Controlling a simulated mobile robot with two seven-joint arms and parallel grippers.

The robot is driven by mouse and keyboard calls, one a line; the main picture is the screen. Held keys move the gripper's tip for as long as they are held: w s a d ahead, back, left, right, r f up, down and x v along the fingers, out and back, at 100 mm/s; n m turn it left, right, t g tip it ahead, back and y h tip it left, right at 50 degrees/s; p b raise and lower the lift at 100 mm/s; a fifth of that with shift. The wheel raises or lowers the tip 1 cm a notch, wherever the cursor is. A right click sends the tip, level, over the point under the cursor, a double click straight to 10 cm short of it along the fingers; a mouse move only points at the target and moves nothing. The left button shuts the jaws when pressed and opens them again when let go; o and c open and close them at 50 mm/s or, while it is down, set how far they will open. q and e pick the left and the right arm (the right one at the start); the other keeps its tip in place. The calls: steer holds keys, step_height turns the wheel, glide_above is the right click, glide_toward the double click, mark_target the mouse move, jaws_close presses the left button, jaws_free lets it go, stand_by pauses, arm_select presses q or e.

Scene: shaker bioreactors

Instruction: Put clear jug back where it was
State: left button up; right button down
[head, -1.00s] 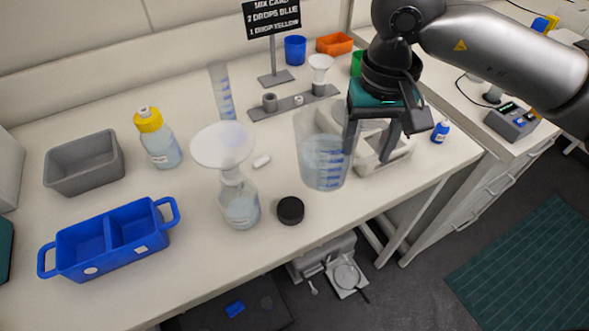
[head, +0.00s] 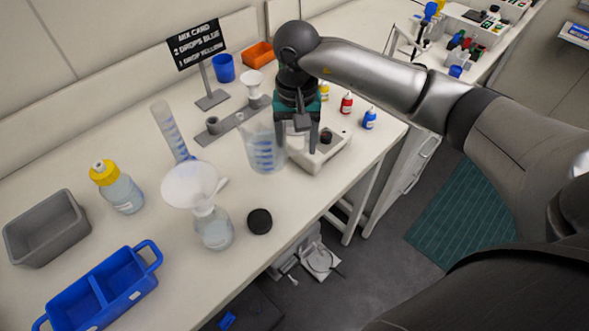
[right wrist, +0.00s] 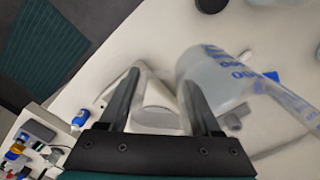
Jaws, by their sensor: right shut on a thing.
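The clear jug (head: 265,153) with blue markings is upright near the middle of the bench in the head view. Its clear body and blue markings also show in the right wrist view (right wrist: 212,78), blurred. My right gripper (head: 298,148) points down at the jug's right side and is shut on the jug, apparently at its handle. The exact grip is hard to see. Whether the jug's base touches the bench is unclear. My left gripper is out of view.
A white device (head: 333,152) stands right of the jug. A flask with a funnel (head: 212,228) and a black cap (head: 259,221) are in front. Dropper bottles (head: 369,119) stand at right.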

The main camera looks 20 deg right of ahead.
step_height(320, 180, down, 9)
steer(key=shift+a+f, duration=0.1)
steer(key=shift+f, duration=0.05)
stand_by(0.4)
steer(key=shift+f, duration=0.1)
steer(key=shift+f+b, duration=0.15)
steer(key=shift+b, duration=0.15)
steer(key=shift+c, duration=0.4)
jaws_free()
step_height(320, 180, up, 12)
steer(key=shift+r, duration=0.25)
